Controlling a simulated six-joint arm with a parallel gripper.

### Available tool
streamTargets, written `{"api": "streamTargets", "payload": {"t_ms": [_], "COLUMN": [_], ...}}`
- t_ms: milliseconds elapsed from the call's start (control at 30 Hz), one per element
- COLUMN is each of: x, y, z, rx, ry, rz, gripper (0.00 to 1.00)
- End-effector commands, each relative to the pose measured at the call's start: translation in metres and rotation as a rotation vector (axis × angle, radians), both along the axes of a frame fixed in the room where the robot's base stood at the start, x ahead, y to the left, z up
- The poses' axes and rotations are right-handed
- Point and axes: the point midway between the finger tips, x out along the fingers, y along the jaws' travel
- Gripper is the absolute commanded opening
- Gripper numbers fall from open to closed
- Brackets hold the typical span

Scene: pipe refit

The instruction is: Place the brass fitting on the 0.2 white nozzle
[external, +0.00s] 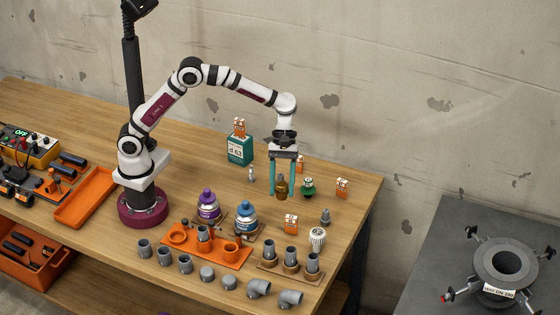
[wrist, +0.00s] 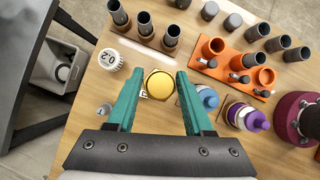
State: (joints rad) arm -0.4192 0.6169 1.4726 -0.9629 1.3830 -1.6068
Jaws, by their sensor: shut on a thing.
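My gripper (external: 281,193) is shut on the brass fitting (external: 281,185), which hangs between its teal fingers above the right part of the bench. In the wrist view the fitting (wrist: 160,86) shows as a round golden top between the fingertips. The white ribbed nozzle (external: 317,237) stands upright on the bench, in front and to the right of the gripper. In the wrist view the nozzle (wrist: 110,60) shows its 0.2 mark, up and left of the fitting and apart from it. The fitting's underside is hidden in the wrist view.
A grey fitting (external: 325,217) stands close behind the nozzle, and a green one (external: 308,188) near the gripper. A brown rack of grey pipes (external: 291,262), an orange holder (external: 205,251), and purple (external: 208,205) and blue (external: 246,218) bottles stand nearby. Orange-and-white blocks (external: 342,187) are scattered around.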

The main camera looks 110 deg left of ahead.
Motion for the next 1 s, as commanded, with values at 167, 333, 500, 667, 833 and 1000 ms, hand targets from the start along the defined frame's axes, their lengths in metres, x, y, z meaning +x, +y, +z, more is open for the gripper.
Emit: {"api": "streamTargets", "payload": {"t_ms": [167, 333, 500, 667, 833, 1000], "x": [-0.027, -0.056, -0.080, -0.082, -0.069, -0.044], "y": [-0.043, -0.067, -0.079, -0.081, -0.084, -0.087], "z": [0.025, 0.047, 0.067, 0.074, 0.068, 0.054], "rx": [0.003, 0.004, 0.004, 0.005, 0.004, 0.005], "ry": [-0.003, -0.003, -0.001, 0.004, 0.004, 0.005], "rz": [-0.484, -0.954, -1.505, -1.974, -2.353, -2.732], "gripper": [0.00, 0.00, 0.00, 0.00, 0.00, 0.00]}}
